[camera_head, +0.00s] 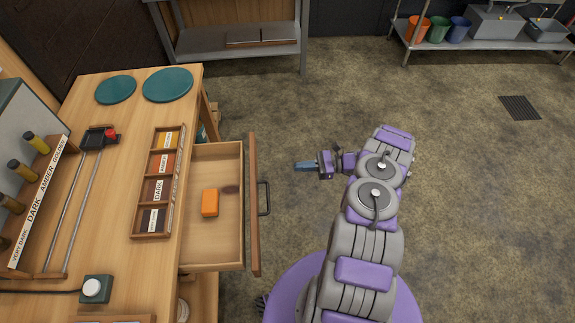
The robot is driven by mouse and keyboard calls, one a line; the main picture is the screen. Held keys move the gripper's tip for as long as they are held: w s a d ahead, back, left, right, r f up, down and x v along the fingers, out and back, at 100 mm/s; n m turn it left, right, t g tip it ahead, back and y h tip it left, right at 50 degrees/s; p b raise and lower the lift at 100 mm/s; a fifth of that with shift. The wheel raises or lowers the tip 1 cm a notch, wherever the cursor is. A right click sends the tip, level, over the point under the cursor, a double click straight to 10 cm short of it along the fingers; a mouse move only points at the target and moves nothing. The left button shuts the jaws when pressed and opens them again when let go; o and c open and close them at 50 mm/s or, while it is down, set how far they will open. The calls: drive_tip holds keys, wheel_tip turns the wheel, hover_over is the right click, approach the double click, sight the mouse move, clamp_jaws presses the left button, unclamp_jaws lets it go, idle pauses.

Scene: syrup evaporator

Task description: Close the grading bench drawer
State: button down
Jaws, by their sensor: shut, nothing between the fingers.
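The grading bench (100,211) is a wooden table on the left. Its drawer (212,250) is pulled open toward the right, with a wooden front panel (254,215) and a dark handle (265,198) on its outer face. An orange block (210,202) and a small dark oval item (231,189) lie in the drawer. My gripper (300,166) is shut and empty, pointing left. In the picture it is to the right of and slightly above the handle, apart from it. The height between them is hard to tell.
The bench top holds a labelled tray (150,222), two teal discs (167,85), a labelled bottle rack (38,207) and a small device with a white knob (93,289). A shelf (238,48) stands behind, and a steel table (480,44) at upper right. The floor between is clear.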

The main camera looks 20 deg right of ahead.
drive_tip(key=b+x, duration=0.2)
drive_tip(key=x, duration=1.2)
drive_tip(key=b, duration=0.1)
approach(203, 179)
drive_tip(key=w+a+r, duration=0.1)
drive_tip(key=a, duration=0.2)
drive_tip(key=w+a+r, duration=0.1)
drive_tip(key=a, duration=0.2)
drive_tip(key=w+a+r, duration=0.1)
drive_tip(key=a, duration=0.2)
drive_tip(key=shift+a+r, duration=0.1)
drive_tip(key=shift+a, duration=0.1)
drive_tip(key=shift+w+r, duration=0.1)
drive_tip(key=shift+a, duration=0.1)
drive_tip(key=shift+r, duration=0.1)
